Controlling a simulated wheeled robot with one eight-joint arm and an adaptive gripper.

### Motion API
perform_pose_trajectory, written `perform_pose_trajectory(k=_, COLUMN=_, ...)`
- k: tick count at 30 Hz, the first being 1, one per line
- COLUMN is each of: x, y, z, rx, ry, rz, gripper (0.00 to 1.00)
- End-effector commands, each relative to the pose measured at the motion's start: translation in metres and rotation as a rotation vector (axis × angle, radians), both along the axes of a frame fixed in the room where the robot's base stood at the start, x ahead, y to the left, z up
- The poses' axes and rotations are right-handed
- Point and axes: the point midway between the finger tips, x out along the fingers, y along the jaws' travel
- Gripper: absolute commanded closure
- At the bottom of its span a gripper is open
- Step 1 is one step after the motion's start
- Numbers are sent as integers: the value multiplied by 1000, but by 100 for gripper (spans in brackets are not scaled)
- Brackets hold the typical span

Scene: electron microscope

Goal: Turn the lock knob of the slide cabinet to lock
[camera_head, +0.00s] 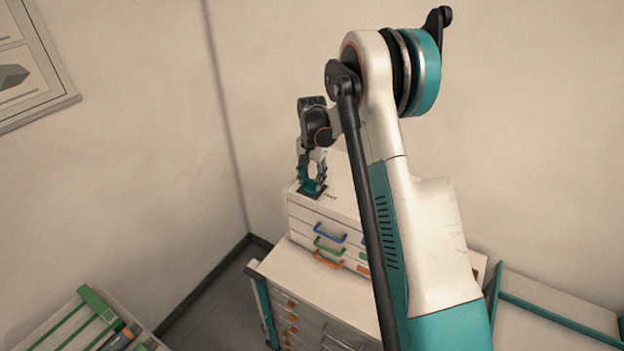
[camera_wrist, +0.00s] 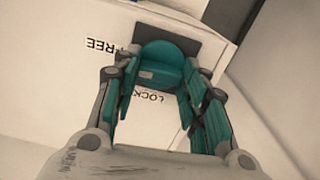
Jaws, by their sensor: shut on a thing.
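The slide cabinet (camera_head: 340,220) is a white box with blue, green and orange drawer handles. My gripper (camera_head: 312,178) reaches down onto its top near the left corner. In the wrist view, the teal lock knob (camera_wrist: 160,66) sits on a dark square plate (camera_wrist: 178,40) on the white top. My gripper's teal fingers (camera_wrist: 160,88) are on both sides of the knob, shut on it. The printed words FREE (camera_wrist: 112,46) and LOCK (camera_wrist: 148,97) appear upside down beside the knob. The fingers hide the knob's lower sides, and its exact pointing direction is hard to tell.
The slide cabinet stands on a larger white drawer unit (camera_head: 300,272). My arm hides the right part of both. A rack with green-edged trays (camera_head: 85,325) is at the lower left. A white surface with a teal rail (camera_head: 560,315) is at the right. Walls stand close behind.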

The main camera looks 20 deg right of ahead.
Motion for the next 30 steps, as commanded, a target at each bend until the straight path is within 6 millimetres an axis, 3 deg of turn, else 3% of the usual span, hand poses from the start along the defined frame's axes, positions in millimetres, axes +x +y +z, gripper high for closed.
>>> perform_pose_trajectory(k=30, x=0, y=0, z=-2, rx=0, ry=-1, rz=909, gripper=84)
